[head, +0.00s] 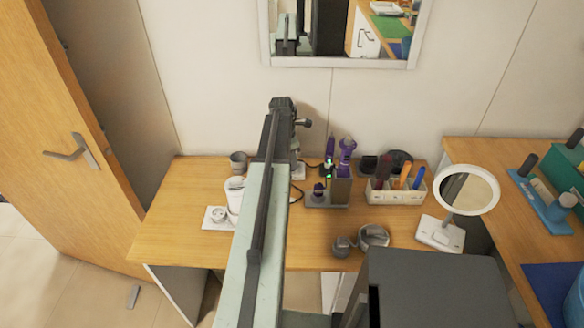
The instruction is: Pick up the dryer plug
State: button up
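My arm reaches over the wooden table, and my gripper (297,122) is at its far end, near the wall. The fingers cannot be made out, so I cannot tell whether they are open or shut. A purple dryer-like tool (347,150) stands in a grey holder (341,190) right of my arm. A dark cord (298,194) shows beside the arm and passes out of sight behind it. I cannot clearly identify the dryer plug.
A grey cup (238,162) stands at the table's back left. A white caddy (395,194) of bottles, two grey round containers (373,237) and a round mirror (469,190) stand to the right. Bare tabletop (172,195) shows at the left. A mirror frame (340,62) hangs above.

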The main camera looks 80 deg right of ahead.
grip_shut()
